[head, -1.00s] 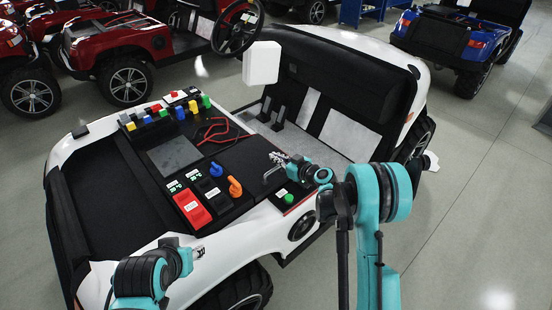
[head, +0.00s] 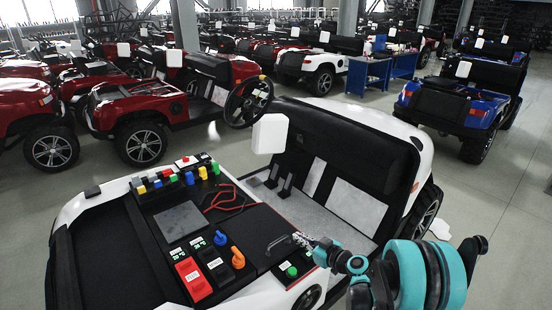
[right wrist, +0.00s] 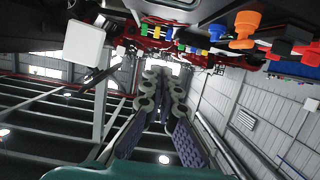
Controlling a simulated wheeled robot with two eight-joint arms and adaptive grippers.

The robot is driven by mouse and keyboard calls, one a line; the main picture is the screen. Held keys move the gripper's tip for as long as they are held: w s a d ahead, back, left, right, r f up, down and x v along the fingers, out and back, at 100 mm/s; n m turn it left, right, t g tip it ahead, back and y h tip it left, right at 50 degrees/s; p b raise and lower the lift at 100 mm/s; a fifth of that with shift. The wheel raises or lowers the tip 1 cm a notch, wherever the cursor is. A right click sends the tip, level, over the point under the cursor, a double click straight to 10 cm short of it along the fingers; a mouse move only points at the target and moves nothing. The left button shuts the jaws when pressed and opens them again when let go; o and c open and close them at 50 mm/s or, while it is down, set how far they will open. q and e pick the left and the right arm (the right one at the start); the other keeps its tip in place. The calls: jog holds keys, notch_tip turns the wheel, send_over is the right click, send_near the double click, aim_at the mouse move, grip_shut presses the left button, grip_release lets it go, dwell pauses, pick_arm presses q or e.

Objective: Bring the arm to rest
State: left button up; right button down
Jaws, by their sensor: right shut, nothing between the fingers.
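My right arm (head: 425,280), teal and black, comes in at the lower right of the head view. Its gripper (head: 304,240) is shut and empty, close to the right end of the white car's black control panel (head: 262,225), by a dark handle and a green button (head: 291,271). Whether it touches the panel I cannot tell. In the right wrist view the two fingers of the gripper (right wrist: 160,78) lie together, with the panel's knobs upside down along the top. My left gripper is not in view.
The panel carries a red switch (head: 193,278), an orange knob (head: 237,257), a blue knob (head: 220,238), red wires and a grey screen (head: 180,221). A white block (head: 270,134) stands above the seats. Red cars (head: 150,110) and a blue car (head: 465,110) stand behind; floor at right is clear.

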jog(key=s+r+m+g+h+b, duration=0.1)
jog(key=s+r+m+g+h, duration=0.1)
jog(key=s+r, duration=0.35)
jog(key=s+r+m+g+h+b, duration=0.1)
jog(key=s+r+h, duration=0.1)
jog(key=s, duration=0.7)
jog(key=s+d+f+m+g+h, duration=0.1)
jog(key=s+d+m+h, duration=0.1)
jog(key=s, duration=0.7)
jog(key=s+d+m+h, duration=0.2)
jog(key=s+d, duration=0.2)
jog(key=s, duration=0.5)
jog(key=shift+f+g+h+b, duration=0.3)
jog(key=shift+f+g+b, duration=0.05)
jog(key=shift+g+b, duration=0.1)
